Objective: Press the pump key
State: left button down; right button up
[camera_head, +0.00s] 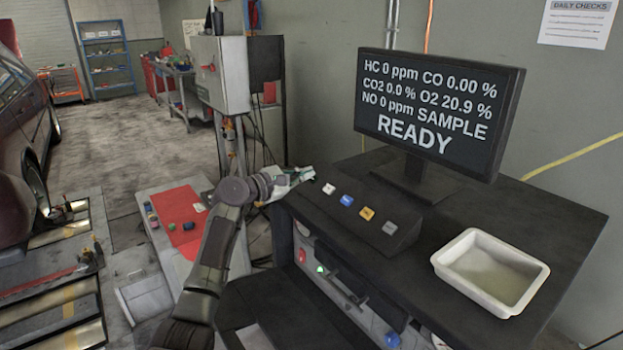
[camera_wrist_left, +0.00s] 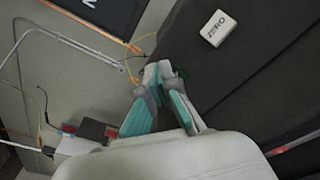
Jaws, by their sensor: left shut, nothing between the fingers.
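A sloped dark key panel (camera_head: 345,222) on the bench holds a white key (camera_head: 328,188), a blue key (camera_head: 346,200), an orange key (camera_head: 367,213) and a grey key (camera_head: 389,228). Their labels are too small to read in the head view, so I cannot tell which is the pump key. In the left wrist view the white key (camera_wrist_left: 218,28) reads ZERO. My left gripper (camera_head: 308,173) is shut and empty, just left of the white key near the panel's left end. In the wrist view its fingertips (camera_wrist_left: 158,73) are together, apart from that key. My right gripper is out of view.
A monitor (camera_head: 436,105) behind the panel shows gas readings and READY. A white tray (camera_head: 490,272) sits on the dark bench top (camera_head: 540,215) at right. A grey cabinet (camera_head: 220,75) stands behind my left arm. A red mat (camera_head: 178,218) lies on a low surface at left.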

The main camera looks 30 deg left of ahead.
pick_arm(q)
jog(key=shift+w+d+f, duration=0.1)
jog(key=shift+w+f, duration=0.05)
jog(key=shift+f, duration=0.05)
dwell(0.5)
jog(key=shift+s+r+p, duration=0.2)
jog(key=shift+r+p, duration=0.2)
jog(key=shift+p, duration=0.25)
jog(key=shift+s, duration=0.1)
jog(key=s+r+p, duration=0.1)
jog(key=s+a+r+p, duration=0.1)
jog(key=r+p, duration=0.1)
jog(key=s+r+p, duration=0.1)
jog(key=p, duration=0.1)
jog(key=shift+s+a+r, duration=0.25)
jog(key=shift+a, duration=0.15)
